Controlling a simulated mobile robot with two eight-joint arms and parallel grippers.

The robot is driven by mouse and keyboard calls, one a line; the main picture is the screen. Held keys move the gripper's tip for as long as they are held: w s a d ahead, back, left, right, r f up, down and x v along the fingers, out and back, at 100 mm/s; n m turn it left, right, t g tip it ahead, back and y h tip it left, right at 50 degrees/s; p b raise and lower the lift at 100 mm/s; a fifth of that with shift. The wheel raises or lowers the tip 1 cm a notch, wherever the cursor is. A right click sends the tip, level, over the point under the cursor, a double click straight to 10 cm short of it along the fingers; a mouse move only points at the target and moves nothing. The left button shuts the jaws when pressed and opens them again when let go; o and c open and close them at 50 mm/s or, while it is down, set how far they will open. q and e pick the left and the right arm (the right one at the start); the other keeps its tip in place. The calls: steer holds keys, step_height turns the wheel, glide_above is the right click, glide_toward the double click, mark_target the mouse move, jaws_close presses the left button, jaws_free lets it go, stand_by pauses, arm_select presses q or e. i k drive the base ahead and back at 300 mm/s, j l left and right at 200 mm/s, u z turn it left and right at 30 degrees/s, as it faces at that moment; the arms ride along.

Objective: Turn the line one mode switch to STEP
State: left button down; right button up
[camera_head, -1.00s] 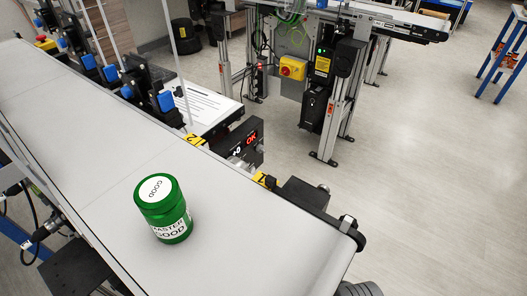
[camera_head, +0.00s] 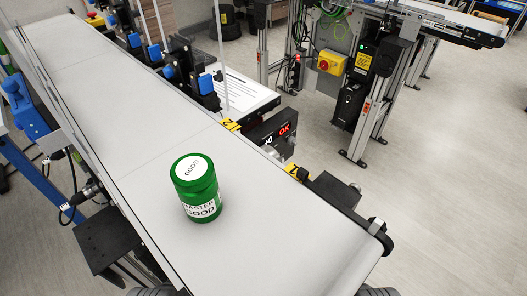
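I cannot make out a mode switch labelled for line one or the word STEP. A red rotary knob on a yellow box (camera_head: 330,63) shows on the frame of the conveyor at the back; its labels are too small to read. A small black display box (camera_head: 277,133) with a red "OK" readout sits at the far side of the near conveyor belt (camera_head: 130,110).
A green can (camera_head: 197,190) marked "MASTER GOOD" stands upright on the near belt. Several blue-tipped black devices (camera_head: 205,84) line its far side, beside a white document panel (camera_head: 243,92). Open floor (camera_head: 455,180) lies to the right.

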mark_target(291, 141)
steer(key=l+u, duration=0.7)
steer(key=u, duration=0.2)
steer(key=k+l+u, duration=0.1)
steer(key=l+u, duration=0.2)
steer(key=u, duration=0.15)
